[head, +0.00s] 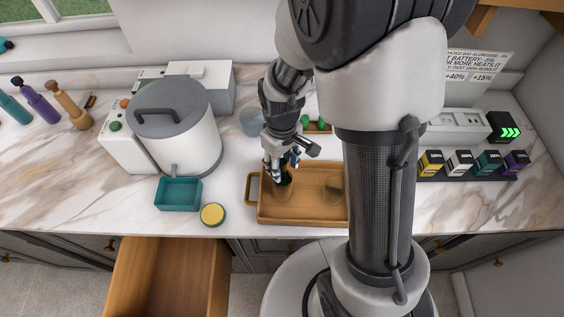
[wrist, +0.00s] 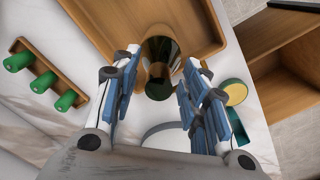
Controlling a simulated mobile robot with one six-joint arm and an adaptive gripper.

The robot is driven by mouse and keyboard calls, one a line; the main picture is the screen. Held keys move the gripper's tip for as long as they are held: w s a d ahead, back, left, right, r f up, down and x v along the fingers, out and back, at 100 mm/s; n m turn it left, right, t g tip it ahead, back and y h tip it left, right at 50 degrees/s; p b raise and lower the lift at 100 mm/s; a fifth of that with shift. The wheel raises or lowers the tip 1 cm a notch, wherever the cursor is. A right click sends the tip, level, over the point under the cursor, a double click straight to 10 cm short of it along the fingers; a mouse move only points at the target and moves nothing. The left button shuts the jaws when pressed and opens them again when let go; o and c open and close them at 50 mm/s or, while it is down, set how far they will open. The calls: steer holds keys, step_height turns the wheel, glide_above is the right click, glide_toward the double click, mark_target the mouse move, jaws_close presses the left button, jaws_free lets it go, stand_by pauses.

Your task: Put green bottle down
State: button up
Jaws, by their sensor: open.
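The dark green, see-through bottle (wrist: 159,82) is between my gripper's fingers in the wrist view, at the near edge of the wooden tray (wrist: 88,12). In the head view the bottle (head: 285,178) shows as a dark shape just under the fingers, inside the left part of the tray (head: 300,219). My gripper (head: 281,163) points down over the tray. Its two blue-padded fingers (wrist: 157,88) are open, one on each side of the bottle, with no clear grip on it. The bottle's base and its contact with the tray are partly hidden.
A teal bin (head: 178,194) and a yellow round sponge (head: 212,214) lie left of the tray. A large lidded pot (head: 177,130) stands behind them. A wooden rack (wrist: 47,65) with green cylinders is near the gripper. A drawer (head: 172,275) stands open below.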

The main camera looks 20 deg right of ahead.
steer(key=s+r+m+t+p, duration=0.1)
steer(key=s+r, duration=0.1)
steer(key=r, duration=0.8)
steer(key=s+r+m+t+p, duration=0.1)
steer(key=s+r, duration=0.1)
steer(key=r, duration=0.7)
steer(key=s+r+m+t, duration=0.2)
steer(key=s+r, duration=0.4)
steer(key=s, duration=0.5)
steer(key=shift+d+m+t, duration=0.3)
steer(key=shift+m, duration=0.1)
steer(key=shift+s+f, duration=0.1)
steer(key=shift+f, duration=0.05)
